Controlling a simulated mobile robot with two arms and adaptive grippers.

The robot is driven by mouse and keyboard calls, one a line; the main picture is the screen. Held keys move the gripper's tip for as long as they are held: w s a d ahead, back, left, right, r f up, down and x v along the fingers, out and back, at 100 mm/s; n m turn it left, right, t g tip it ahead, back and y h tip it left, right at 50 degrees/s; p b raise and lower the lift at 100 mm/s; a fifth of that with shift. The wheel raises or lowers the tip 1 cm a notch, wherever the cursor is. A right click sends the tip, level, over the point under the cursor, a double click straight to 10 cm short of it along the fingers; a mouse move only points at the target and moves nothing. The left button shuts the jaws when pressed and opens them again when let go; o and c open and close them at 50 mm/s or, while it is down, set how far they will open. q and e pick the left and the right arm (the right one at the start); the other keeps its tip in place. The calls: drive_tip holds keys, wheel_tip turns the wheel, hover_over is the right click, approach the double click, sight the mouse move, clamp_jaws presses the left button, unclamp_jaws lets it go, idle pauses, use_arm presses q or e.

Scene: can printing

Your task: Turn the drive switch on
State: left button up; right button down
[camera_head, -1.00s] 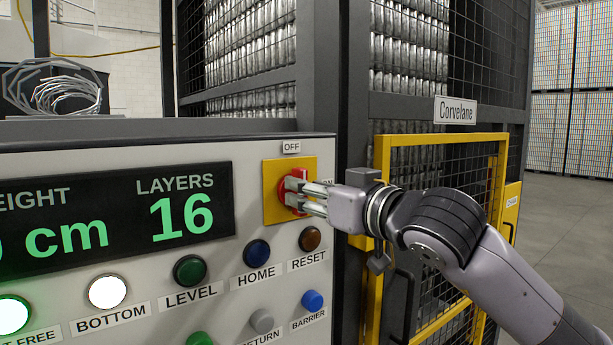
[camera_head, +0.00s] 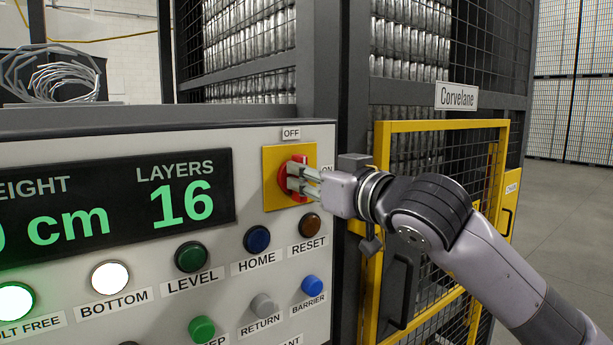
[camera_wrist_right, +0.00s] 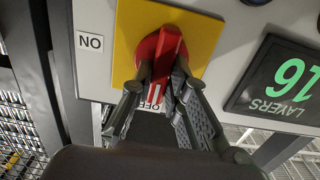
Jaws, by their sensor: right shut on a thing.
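The drive switch is a red rotary knob with a raised bar handle (camera_head: 284,178) on a yellow plate (camera_head: 271,158), at the upper right of the panel. An OFF label (camera_head: 291,133) is above the plate and an ON label is at its right. In the right wrist view, turned over, the red handle (camera_wrist_right: 171,45) points close to the partly hidden OFF label, slightly tilted. The ON label (camera_wrist_right: 90,42) is at the left there. My right gripper (camera_head: 303,181) is shut on the handle, with one finger on each side. My left gripper is out of view.
Below the switch are the RESET button (camera_head: 309,224), HOME button (camera_head: 257,239) and LEVEL button (camera_head: 190,256). A display (camera_head: 120,200) reads LAYERS 16. A yellow gate (camera_head: 440,126) and mesh cage stand behind my right arm. Open floor (camera_head: 560,215) is at the right.

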idle(0.3)
drive_tip(key=shift+w+d+f+m+b, duration=0.1)
drive_tip(key=shift+m+b, duration=2.75)
drive_tip(key=shift+m, duration=0.1)
drive_tip(key=shift+w+d+f+m+b, duration=0.1)
drive_tip(key=shift+d+f+m+b, duration=0.05)
drive_tip(key=shift+m+b, duration=2.8)
drive_tip(key=shift+w+d+f+m+b, duration=0.1)
drive_tip(key=shift+m+b, duration=2.65)
drive_tip(key=shift+m, duration=0.25)
drive_tip(key=c, duration=1.6)
unclamp_jaws()
drive_tip(key=shift+o, duration=0.2)
drive_tip(key=shift+s, duration=0.1)
